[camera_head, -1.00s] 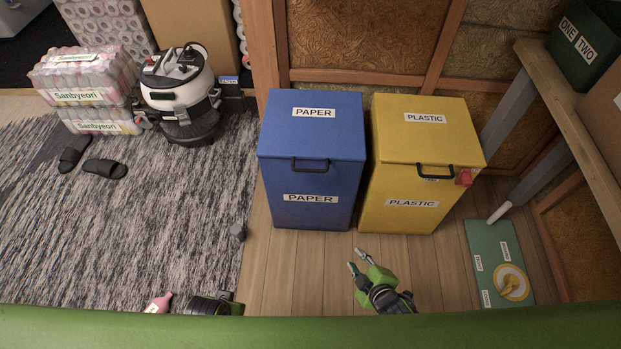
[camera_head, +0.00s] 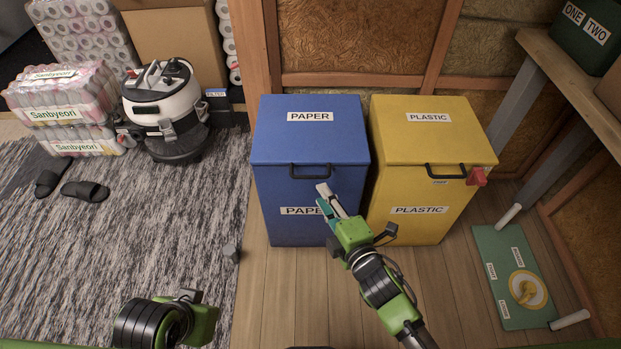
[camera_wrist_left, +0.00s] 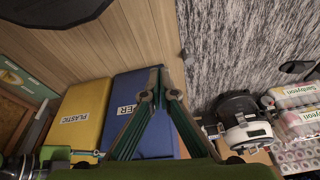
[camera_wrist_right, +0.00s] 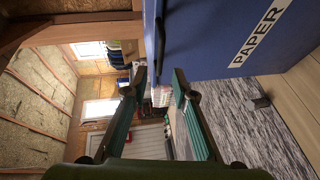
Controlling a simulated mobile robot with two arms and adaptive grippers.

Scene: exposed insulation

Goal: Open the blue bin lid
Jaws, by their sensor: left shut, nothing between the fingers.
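The blue bin (camera_head: 290,222) marked PAPER stands on the wood floor. Its blue lid (camera_head: 310,138) is shut, with a black handle (camera_head: 310,170) at the front edge. My right gripper (camera_head: 326,194) is in front of the bin, just below the handle, and covers part of the front label. In the right wrist view my right gripper (camera_wrist_right: 160,78) is open and empty, with the handle (camera_wrist_right: 160,42) ahead of the fingers. My left gripper (camera_wrist_left: 160,82) is shut and empty. In the head view its arm is low at the left, over the rug.
The yellow PLASTIC bin (camera_head: 400,222) stands close on the right, with a red object (camera_head: 477,177) at its lid edge. A green board (camera_head: 495,255) lies at the right. A vacuum cleaner (camera_head: 165,105) and wrapped packs (camera_head: 65,95) stand left. Floor before the bins is clear.

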